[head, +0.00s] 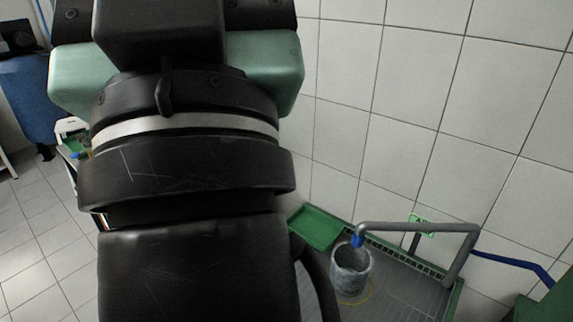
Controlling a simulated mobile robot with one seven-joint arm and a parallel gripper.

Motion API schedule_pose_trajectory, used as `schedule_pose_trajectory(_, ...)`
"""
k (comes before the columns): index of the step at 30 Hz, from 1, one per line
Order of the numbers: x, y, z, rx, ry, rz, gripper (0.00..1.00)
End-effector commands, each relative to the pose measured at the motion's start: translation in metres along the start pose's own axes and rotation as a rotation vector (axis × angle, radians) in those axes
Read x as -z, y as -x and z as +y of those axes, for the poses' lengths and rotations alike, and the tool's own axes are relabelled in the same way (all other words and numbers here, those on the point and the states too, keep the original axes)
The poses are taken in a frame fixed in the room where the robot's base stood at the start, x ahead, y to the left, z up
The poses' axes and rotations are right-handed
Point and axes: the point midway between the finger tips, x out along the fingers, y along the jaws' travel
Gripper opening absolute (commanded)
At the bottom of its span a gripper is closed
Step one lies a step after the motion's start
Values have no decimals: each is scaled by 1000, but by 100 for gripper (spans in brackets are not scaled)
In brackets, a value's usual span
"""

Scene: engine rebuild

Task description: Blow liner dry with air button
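The liner (351,280) looks like a grey open-topped cylinder standing upright in a dark tray at the lower right. A blue nozzle (358,240) on the end of a bent grey pipe (420,228) points down over its mouth. A small green-and-white plate (422,224) is behind the pipe; I cannot tell whether it is the air button. My own black and green arm fills the left and middle of the head view and hides what is behind it. My gripper's fingers do not show.
The dark tray (398,285) has a green rim and sits against the white tiled wall (410,90). A green panel (315,228) lies at its left. A blue hose (515,262) runs right from the pipe. Tiled floor (45,235) is open at the far left.

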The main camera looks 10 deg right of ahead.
Motion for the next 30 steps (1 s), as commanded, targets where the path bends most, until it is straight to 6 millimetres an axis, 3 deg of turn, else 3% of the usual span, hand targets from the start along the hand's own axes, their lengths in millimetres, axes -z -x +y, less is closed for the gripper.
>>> schedule_pose_trajectory(1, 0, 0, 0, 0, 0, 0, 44)
schedule_pose_trajectory(9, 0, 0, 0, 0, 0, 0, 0)
schedule_pose_trajectory(30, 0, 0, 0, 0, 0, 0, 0)
